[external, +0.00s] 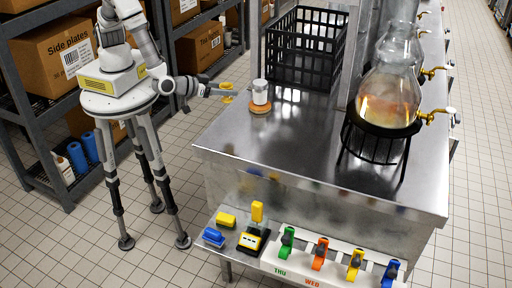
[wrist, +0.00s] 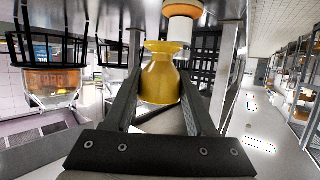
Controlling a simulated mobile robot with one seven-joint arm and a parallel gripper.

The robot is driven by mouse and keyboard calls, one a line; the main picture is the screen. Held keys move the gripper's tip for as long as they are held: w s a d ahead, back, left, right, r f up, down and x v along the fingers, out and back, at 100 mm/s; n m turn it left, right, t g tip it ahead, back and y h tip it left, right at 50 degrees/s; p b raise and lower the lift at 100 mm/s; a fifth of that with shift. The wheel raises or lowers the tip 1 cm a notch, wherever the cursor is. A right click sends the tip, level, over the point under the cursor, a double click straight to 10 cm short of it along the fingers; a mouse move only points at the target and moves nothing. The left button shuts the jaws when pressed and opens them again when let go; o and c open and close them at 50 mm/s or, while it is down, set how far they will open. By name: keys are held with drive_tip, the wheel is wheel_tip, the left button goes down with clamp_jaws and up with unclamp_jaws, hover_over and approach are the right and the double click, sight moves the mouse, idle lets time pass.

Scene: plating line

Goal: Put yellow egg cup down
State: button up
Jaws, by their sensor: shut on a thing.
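The yellow egg cup (external: 227,87) is held in the air near the left edge of the steel table (external: 330,150). My gripper (external: 232,93) is shut on it. In the wrist view the egg cup (wrist: 160,78) sits between the two dark fingers (wrist: 160,95), with its narrow waist and flared ends showing. A white cylinder (external: 260,92) stands on an orange round base (external: 260,109) on the table, just right of the egg cup. This cylinder shows beyond the egg cup in the wrist view (wrist: 180,28), and the two look apart.
A black crate (external: 305,50) stands at the back of the table. A glass flask (external: 388,95) sits on a black stand (external: 380,132) at the right. The front middle of the tabletop is clear. Shelves with boxes (external: 52,55) stand at the left.

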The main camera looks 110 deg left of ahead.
drive_tip(key=shift+m+t+h, duration=0.6)
drive_tip(key=shift+m+t, duration=0.1)
drive_tip(key=w+a+f+b, duration=0.2)
drive_tip(key=w+b, duration=0.1)
drive_tip(key=w, duration=0.1)
drive_tip(key=w+a+f+b, duration=0.1)
drive_tip(key=w+a+b, duration=0.1)
drive_tip(key=w+b, duration=0.2)
drive_tip(key=w+a+f+b, duration=0.1)
drive_tip(key=w+f+b, duration=0.1)
drive_tip(key=w, duration=0.3)
drive_tip(key=shift+w+a+f+b, duration=0.15)
drive_tip(key=shift+a+f+b, duration=0.25)
drive_tip(key=shift+b, duration=0.3)
drive_tip(key=shift+m+t+h, duration=0.4)
drive_tip(key=w+a+b, duration=0.5)
drive_tip(key=shift+r, duration=0.3)
drive_tip(key=w+a+r+m+h+b, duration=0.1)
drive_tip(key=w+a+r+b, duration=0.25)
drive_tip(key=a+b, duration=0.2)
drive_tip(key=shift+t, duration=0.4)
drive_tip(key=shift+w+a+f, duration=0.1)
drive_tip(key=shift+a+f, duration=0.1)
drive_tip(key=shift+f, duration=1.7)
drive_tip(key=shift+w+a+f, duration=0.1)
drive_tip(key=shift+a+f, duration=0.05)
drive_tip(key=shift+f, duration=1.75)
drive_tip(key=shift+f+b, duration=0.6)
drive_tip(key=shift+b, duration=0.45)
